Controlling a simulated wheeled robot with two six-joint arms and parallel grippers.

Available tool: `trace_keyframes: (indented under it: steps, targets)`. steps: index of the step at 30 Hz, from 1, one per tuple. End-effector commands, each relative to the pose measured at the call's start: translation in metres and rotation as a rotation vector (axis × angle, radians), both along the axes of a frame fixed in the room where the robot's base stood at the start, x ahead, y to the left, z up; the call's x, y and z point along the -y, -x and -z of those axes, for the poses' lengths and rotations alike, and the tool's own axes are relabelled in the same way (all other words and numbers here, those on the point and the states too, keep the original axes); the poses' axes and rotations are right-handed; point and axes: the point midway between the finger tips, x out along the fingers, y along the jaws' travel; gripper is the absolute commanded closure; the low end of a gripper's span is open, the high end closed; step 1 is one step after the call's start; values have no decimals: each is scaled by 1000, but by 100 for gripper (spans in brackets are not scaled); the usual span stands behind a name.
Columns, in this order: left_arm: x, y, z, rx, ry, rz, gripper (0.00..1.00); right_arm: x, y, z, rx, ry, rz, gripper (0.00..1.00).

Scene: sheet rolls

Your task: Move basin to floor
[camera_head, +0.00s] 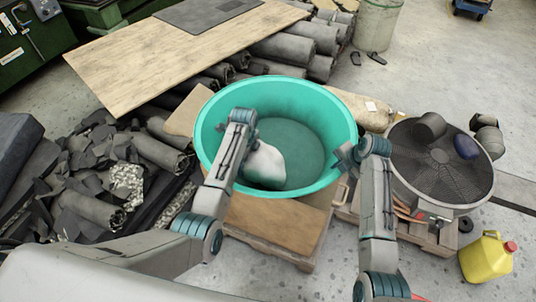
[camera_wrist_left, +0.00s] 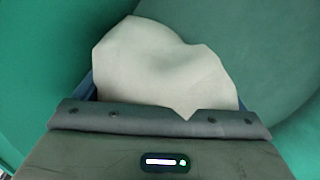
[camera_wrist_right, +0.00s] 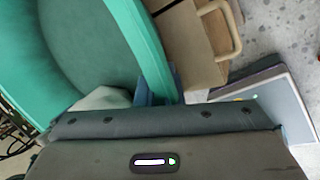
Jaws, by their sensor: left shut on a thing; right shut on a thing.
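A large teal basin (camera_head: 205,135) sits on a low stack with a brown board (camera_head: 275,225) on top. A pale whitish lump (camera_head: 265,165) is inside the basin. My left gripper (camera_wrist_left: 165,92) is inside the basin, its blue fingers on either side of the lump (camera_wrist_left: 170,65), shut on it. Its fingertips are hidden in the head view. My right gripper (camera_head: 348,156) is at the basin's right rim. In the right wrist view, a blue finger lies against the teal rim (camera_wrist_right: 150,45), and it is shut on the rim.
Dark rolls and scraps (camera_head: 100,180) crowd the left. A plywood sheet (camera_head: 150,60) lies across rolls behind. Bare concrete floor (camera_head: 440,70) shows at the upper right.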

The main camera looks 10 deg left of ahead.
Motion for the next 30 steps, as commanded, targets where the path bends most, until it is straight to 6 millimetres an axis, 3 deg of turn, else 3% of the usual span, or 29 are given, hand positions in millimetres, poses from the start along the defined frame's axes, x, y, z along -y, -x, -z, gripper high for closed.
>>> trace_keyframes:
  steps: [8, 22, 30]
  targets:
    - [-1, -1, -9, 2, -1, -1, 56, 1, 0, -8, 0, 2, 2, 100]
    - [-1, -1, -48, 2, -1, -1, 56, 1, 0, -47, 1, 3, 2, 100]
    - [-1, -1, -52, 2, -1, -1, 56, 1, 0, -50, 1, 3, 2, 100]
